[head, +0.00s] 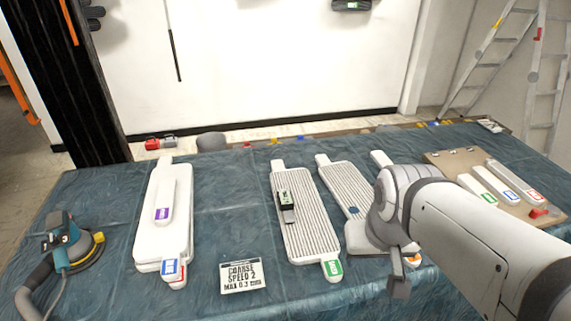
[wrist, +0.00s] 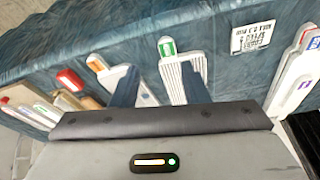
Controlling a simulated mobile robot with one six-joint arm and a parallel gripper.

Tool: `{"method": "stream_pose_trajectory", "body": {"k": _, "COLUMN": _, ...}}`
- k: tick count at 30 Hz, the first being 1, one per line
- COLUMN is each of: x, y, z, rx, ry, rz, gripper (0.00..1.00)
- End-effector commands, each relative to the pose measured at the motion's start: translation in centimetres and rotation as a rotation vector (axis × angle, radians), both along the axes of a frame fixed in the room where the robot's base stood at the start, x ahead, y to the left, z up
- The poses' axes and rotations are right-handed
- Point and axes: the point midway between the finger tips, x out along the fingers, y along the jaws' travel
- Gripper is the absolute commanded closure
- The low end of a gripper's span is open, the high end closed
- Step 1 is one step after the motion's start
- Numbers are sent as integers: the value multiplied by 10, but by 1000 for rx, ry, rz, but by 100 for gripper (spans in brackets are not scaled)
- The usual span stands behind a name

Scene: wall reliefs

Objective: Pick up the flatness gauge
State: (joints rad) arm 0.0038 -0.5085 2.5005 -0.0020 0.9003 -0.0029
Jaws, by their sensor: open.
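A small dark gauge (head: 286,203) with a pale-green marked face and a grey foot lies on a white ribbed panel (head: 312,240); I take it to be the flatness gauge. The panel has a green tag at its near end. The green-tagged panel end (wrist: 168,48) shows beyond the fingers in the wrist view; I cannot make out the gauge there.
A white panel with a purple-labelled bar (head: 164,205) lies left, beside a sander (head: 68,245). Another ribbed panel (head: 345,185) lies right of the gauge's panel. A board (head: 450,165) with several labelled bars is at right.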

Motion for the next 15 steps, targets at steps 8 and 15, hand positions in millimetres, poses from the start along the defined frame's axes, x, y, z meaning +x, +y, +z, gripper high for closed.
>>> {"method": "stream_pose_trajectory", "body": {"k": 8, "x": 65, "y": 9, "z": -2, "rx": 0, "ry": -22, "rz": 44, "gripper": 36}}
{"method": "stream_pose_trajectory", "body": {"k": 15, "x": 185, "y": 41, "z": -30, "rx": 3, "ry": -72, "rz": 102, "gripper": 32}}
